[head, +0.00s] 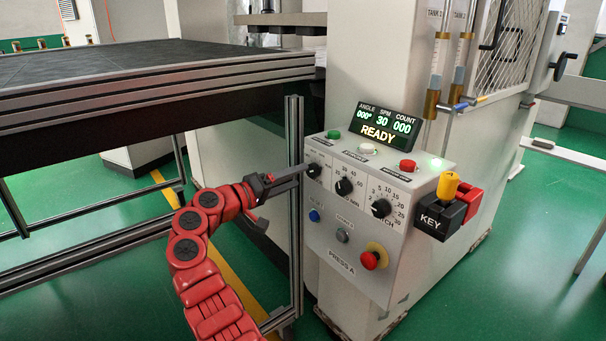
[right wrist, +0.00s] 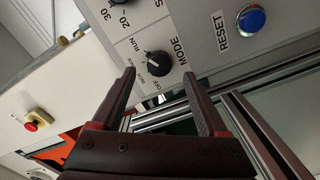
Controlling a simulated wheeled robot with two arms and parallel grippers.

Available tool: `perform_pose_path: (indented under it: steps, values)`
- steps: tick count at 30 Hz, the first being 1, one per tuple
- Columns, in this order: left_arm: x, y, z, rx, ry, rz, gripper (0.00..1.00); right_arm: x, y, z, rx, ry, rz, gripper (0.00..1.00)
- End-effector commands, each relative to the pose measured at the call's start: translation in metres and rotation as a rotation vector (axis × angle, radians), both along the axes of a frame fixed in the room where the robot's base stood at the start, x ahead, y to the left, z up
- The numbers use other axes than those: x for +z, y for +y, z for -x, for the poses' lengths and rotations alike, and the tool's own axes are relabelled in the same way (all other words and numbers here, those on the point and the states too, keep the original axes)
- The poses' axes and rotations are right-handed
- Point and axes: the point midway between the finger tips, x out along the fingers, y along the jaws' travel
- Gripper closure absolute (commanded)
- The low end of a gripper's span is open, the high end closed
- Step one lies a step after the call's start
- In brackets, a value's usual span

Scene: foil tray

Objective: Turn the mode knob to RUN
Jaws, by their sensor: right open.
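The mode knob (head: 314,170) is a black round knob at the upper left of the press's grey control panel. In the right wrist view the mode knob (right wrist: 155,64) sits by printed labels MODE, RUN and OFF, with a small white mark on its face. I cannot tell exactly which label the mark points at. My right gripper (head: 287,190) comes in from the panel's left, one finger close to the knob. In the right wrist view my right gripper (right wrist: 160,75) is open and empty, its fingertips on either side of the knob; contact is unclear. My left gripper is not in view.
The panel also has a speed knob (head: 344,186), another dial (head: 381,208), a blue reset button (right wrist: 251,20) and a red mushroom button (head: 371,260). A key block (head: 433,219) juts out at right. A metal post (head: 294,215) stands beside my right gripper. The display (head: 384,128) reads READY.

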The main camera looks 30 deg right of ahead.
Motion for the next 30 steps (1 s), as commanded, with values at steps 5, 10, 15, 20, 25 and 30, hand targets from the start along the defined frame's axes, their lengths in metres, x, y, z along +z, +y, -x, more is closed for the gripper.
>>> perform_pose_path:
  steps: [5, 10, 15, 20, 25, 30]
  values:
    - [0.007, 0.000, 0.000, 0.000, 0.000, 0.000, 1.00, 0.001, 0.051, 0.002, 0.006, 0.001, -0.001, 0.23]
    - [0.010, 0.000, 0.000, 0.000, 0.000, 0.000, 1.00, 0.001, 0.093, 0.007, 0.003, 0.000, -0.001, 0.23]
    - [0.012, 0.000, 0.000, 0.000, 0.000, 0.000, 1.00, -0.001, 0.122, 0.010, 0.000, 0.003, -0.001, 0.23]
    - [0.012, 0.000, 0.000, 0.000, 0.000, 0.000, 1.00, 0.000, 0.135, 0.011, -0.002, 0.001, -0.001, 0.23]
    - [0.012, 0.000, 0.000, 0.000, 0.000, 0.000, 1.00, 0.000, 0.137, 0.011, -0.002, 0.000, 0.000, 0.23]
    - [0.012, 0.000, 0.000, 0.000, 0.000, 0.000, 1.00, -0.001, 0.137, 0.011, -0.002, 0.000, -0.001, 0.23]
